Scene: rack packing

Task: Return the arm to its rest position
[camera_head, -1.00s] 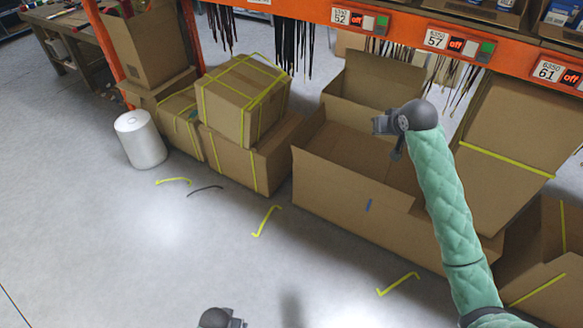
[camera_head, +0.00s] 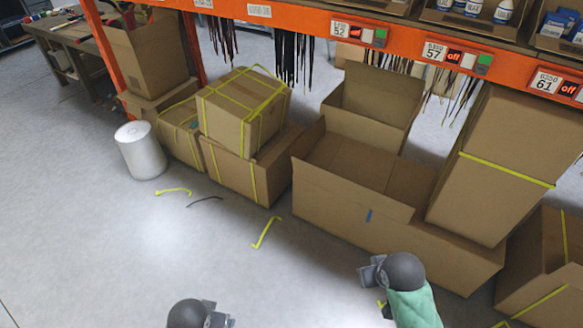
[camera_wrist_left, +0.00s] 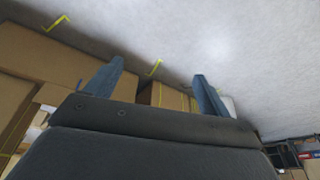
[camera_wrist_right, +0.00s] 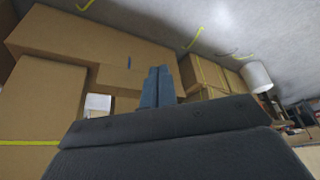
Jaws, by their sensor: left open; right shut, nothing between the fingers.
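My right arm (camera_head: 412,306), in a green quilted sleeve, comes in at the bottom right of the head view. Its gripper (camera_head: 370,275) is over the floor in front of the large open box. In the right wrist view its two blue fingers (camera_wrist_right: 158,87) are together with nothing between them. My left gripper (camera_head: 217,315) is low at the bottom edge of the head view, over bare floor. In the left wrist view its blue fingers (camera_wrist_left: 156,82) stand wide apart and empty.
A large open cardboard box (camera_head: 340,208) stands under the orange shelf beam (camera_head: 300,20). Strapped boxes (camera_head: 240,112) are stacked left of it, beside a white roll (camera_head: 140,150). Yellow strap pieces (camera_head: 266,232) lie on the floor. The floor at front left is clear.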

